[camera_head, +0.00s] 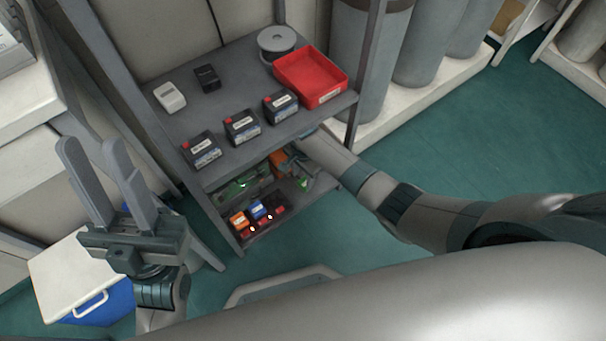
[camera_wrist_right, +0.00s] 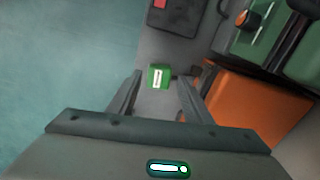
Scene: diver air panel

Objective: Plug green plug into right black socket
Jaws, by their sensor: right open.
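The green plug (camera_wrist_right: 158,77), a small green block with a white label, sits on the grey lower shelf in the right wrist view. It also shows in the head view (camera_head: 303,184) near the shelf's right end. My right gripper (camera_wrist_right: 160,85) is open, its fingers pointing at the plug with one on each side; contact cannot be told. A dark block with a red mark (camera_wrist_right: 176,14), apparently the right black socket, lies beyond the plug. In the head view the dark socket row (camera_head: 279,209) holds a blue plug (camera_head: 257,209) and an orange plug (camera_head: 239,220). My left gripper (camera_head: 93,143) is open and empty.
A green case (camera_wrist_right: 245,40) and an orange box (camera_wrist_right: 250,108) stand close right of my right gripper in the wrist view. The upper shelf (camera_head: 225,110) overhangs, carrying labelled black boxes (camera_head: 242,126) and a red tray (camera_head: 309,76). Bare shelf lies around the plug.

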